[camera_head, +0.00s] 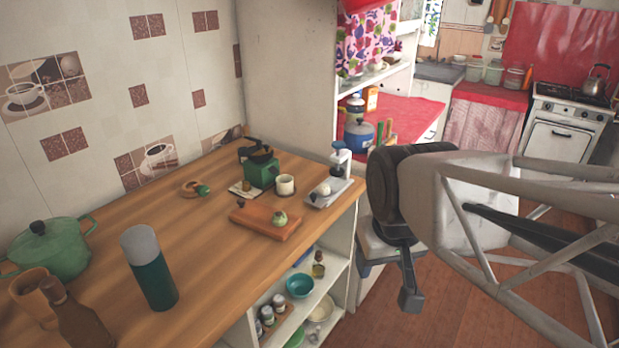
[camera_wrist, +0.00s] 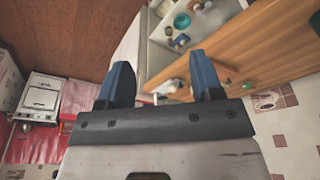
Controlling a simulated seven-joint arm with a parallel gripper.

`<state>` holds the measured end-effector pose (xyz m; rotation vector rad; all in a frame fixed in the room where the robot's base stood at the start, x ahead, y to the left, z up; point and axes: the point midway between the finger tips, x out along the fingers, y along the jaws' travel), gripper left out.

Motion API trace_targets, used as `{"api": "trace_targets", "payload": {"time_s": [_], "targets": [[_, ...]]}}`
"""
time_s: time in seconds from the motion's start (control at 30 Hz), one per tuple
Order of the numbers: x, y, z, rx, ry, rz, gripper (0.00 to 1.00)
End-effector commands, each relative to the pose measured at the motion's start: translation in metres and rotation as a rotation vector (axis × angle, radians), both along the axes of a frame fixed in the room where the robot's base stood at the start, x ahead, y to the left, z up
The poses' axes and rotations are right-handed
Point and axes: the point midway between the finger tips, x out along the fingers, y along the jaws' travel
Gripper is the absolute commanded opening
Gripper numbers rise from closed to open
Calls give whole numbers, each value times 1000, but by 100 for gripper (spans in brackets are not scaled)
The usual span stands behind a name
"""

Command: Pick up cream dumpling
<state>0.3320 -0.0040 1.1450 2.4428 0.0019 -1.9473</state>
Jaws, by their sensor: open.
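A small round cream dumpling (camera_head: 326,188) appears to sit on a grey metal tray (camera_head: 340,194) with an upright white-topped part, near the right end of the wooden counter. My gripper (camera_head: 408,298) hangs to the right of the counter, over the floor, apart from the dumpling. In the wrist view my gripper (camera_wrist: 160,63) shows two blue fingers spread wide with nothing between them. The counter's end and the pale tray (camera_wrist: 170,87) show beyond the fingers; I cannot make out the dumpling there.
Left of the tray are a cream cup (camera_head: 285,185), a green grinder-like device (camera_head: 262,172) and a brown board (camera_head: 256,222) bearing a greenish round item (camera_head: 280,219). A green flask (camera_head: 150,270) and green pot (camera_head: 48,247) stand further left. Shelves below hold a teal bowl (camera_head: 300,285).

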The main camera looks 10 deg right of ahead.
Motion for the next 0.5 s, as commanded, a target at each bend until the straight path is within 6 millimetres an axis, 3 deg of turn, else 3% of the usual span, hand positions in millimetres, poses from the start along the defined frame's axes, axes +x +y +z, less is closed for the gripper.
{"api": "trace_targets", "payload": {"time_s": [0.5], "targets": [[115,-2,21,-40,56,207,60]]}}
